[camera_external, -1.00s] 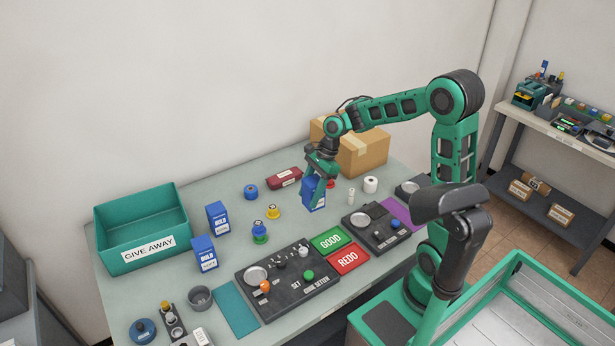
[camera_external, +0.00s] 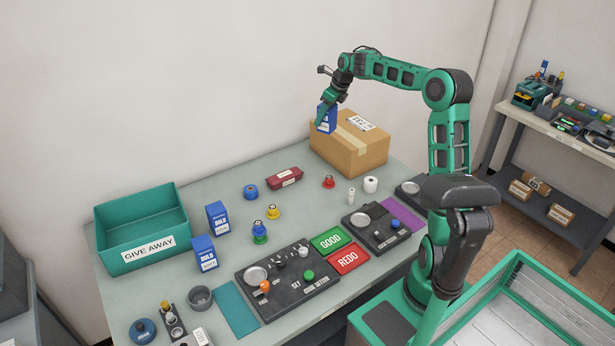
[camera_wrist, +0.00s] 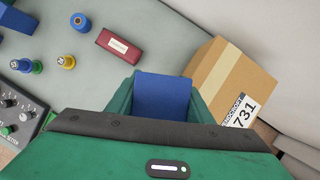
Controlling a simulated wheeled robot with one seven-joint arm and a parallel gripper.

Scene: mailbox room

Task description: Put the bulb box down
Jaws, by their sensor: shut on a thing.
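A blue bulb box (camera_external: 327,117) is held in my gripper (camera_external: 323,121), up in the air in front of the left end of the cardboard carton. In the wrist view the blue box (camera_wrist: 162,97) sits between the two green fingers of my gripper (camera_wrist: 162,100), which are shut on it. Two more blue bulb boxes stand upright on the table, one farther back (camera_external: 217,217) and one nearer (camera_external: 204,253), to the right of the give-away bin.
The teal give-away bin (camera_external: 145,249) stands at the table's left. The cardboard carton (camera_external: 345,158) stands at the back right. A dark red case (camera_external: 284,178), a blue roll (camera_external: 251,192) and a red knob (camera_external: 329,181) lie mid-table. A black control panel (camera_external: 268,294) and green GOOD pad (camera_external: 330,239) lie in front.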

